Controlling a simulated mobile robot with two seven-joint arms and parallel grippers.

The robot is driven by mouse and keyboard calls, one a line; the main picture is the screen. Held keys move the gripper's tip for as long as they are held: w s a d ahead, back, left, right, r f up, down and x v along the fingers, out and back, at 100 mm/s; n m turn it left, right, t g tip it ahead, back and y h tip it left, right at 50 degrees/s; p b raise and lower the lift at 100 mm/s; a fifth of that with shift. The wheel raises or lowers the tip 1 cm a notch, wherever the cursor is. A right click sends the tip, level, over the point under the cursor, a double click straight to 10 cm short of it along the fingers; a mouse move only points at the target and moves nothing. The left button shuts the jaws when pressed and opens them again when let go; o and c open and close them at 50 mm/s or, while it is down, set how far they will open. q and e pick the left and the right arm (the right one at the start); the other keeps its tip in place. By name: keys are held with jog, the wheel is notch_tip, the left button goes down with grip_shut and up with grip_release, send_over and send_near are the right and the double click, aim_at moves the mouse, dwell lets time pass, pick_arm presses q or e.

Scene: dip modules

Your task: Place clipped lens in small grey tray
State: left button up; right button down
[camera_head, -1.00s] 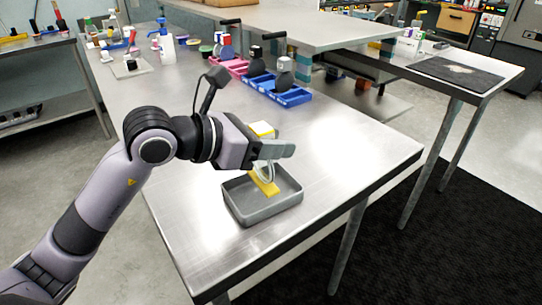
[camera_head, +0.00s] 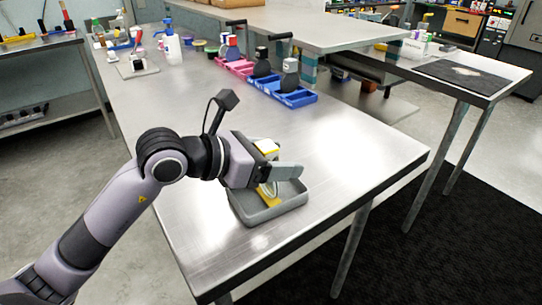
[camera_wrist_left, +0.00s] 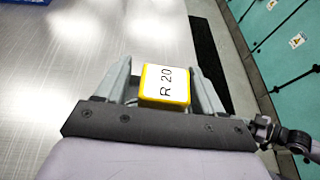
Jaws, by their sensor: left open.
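The clipped lens has a yellow clip with a white "R 20" label (camera_wrist_left: 165,83), which lies between my left gripper's two fingers in the left wrist view. In the head view its pale top (camera_head: 266,146) shows behind the gripper, and its yellow lower part (camera_head: 271,202) is down inside the small grey tray (camera_head: 262,219). Part of a clear round lens shows beside the fingers. My left gripper (camera_head: 284,172) is open around the clipped lens, low over the tray. The fingers hide part of the lens.
The tray stands near the metal table's front right edge. Blue bins (camera_head: 290,98) and a pink bin (camera_head: 238,68) with bottles stand farther back. A raised shelf (camera_head: 300,30) is behind them.

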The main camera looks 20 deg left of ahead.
pick_arm(q)
jog(key=shift+r, duration=0.2)
jog(key=b+v, duration=0.1)
jog(key=v, duration=1.1)
jog(key=shift+b, duration=0.3)
